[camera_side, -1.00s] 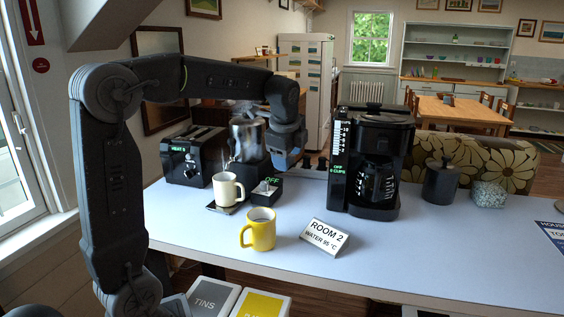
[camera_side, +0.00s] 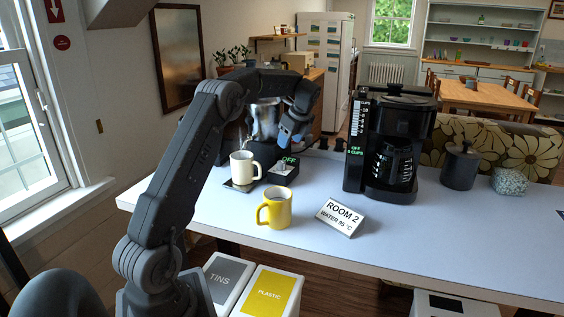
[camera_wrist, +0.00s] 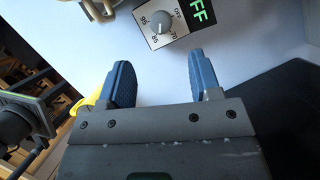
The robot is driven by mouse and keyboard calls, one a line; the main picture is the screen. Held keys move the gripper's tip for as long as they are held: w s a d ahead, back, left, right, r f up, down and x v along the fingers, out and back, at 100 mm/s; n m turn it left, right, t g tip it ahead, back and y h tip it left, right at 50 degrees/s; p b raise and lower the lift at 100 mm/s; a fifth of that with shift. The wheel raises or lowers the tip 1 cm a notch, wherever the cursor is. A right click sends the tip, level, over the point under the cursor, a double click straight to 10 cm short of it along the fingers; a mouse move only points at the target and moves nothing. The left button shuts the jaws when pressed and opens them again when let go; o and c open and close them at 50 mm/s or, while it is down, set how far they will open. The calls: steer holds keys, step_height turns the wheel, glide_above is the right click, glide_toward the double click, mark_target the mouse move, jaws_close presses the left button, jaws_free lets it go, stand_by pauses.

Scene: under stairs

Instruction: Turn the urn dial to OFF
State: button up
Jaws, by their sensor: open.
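The dial (camera_wrist: 158,22) is a grey knob on a pale plate marked 95, 85, 70 and OFF in the wrist view; I cannot tell which mark it points to. The silver urn (camera_side: 264,118) stands behind, partly hidden by my arm. My gripper (camera_wrist: 160,62) is open and empty, its blue fingers short of the dial in the wrist view. In the side view my gripper (camera_side: 290,138) is above and behind the box.
A cream mug (camera_side: 243,168) on a dark pad and a yellow mug (camera_side: 276,208) stand in front. A coffee maker (camera_side: 392,145) and a "ROOM 2, WATER 95 °C" sign (camera_side: 340,216) are to the right. The counter's front right (camera_side: 440,240) is clear.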

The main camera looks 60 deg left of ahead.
mark_target(282, 162)
steer(key=x, duration=1)
steer(key=c, duration=0.9)
steer(key=shift+c, duration=0.2)
